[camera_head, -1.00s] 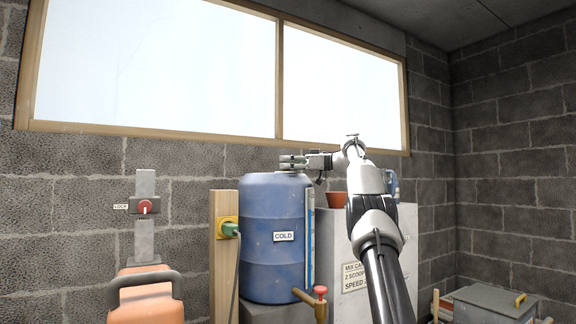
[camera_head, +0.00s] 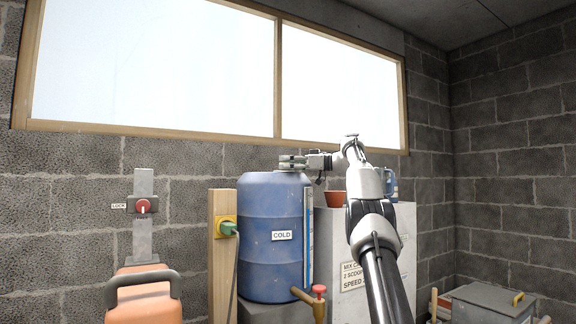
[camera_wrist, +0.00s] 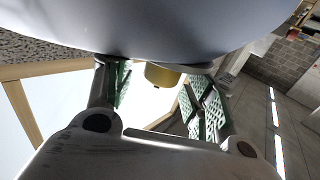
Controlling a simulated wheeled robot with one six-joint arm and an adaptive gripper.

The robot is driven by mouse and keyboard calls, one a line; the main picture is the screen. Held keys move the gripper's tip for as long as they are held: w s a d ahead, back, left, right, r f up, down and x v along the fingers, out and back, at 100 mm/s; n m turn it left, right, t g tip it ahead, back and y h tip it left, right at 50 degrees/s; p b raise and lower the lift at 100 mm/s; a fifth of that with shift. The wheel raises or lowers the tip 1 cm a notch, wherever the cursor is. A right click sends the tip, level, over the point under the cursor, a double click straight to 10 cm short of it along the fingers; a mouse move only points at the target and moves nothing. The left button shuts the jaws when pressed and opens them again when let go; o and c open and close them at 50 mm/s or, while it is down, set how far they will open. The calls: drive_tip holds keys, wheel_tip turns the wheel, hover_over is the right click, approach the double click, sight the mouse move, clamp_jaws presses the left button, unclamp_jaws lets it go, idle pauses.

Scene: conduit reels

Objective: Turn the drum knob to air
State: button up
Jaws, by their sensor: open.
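The blue drum (camera_head: 270,255) stands upright, with a COLD label on its front. My gripper (camera_head: 285,162) is level with the drum's top, reaching in from the right. In the wrist view the drum's pale blue surface (camera_wrist: 165,25) fills the upper part. A short brass-coloured knob (camera_wrist: 163,76) shows beside it, between the two green-padded fingers of my gripper (camera_wrist: 160,82). The fingers are open, with a gap on the left of the knob; contact on the right cannot be told. The knob's markings are not visible, and the head view does not show it clearly.
A brass tap with a red handle (camera_head: 319,291) is low in front of the drum. A wooden post (camera_head: 222,270) with a green plug stands to its left. A red lock switch (camera_head: 142,206) is farther left. A grey cabinet (camera_head: 330,250) with a terracotta pot (camera_head: 335,198) stands right.

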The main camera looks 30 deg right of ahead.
drive_tip(key=v, duration=1.2)
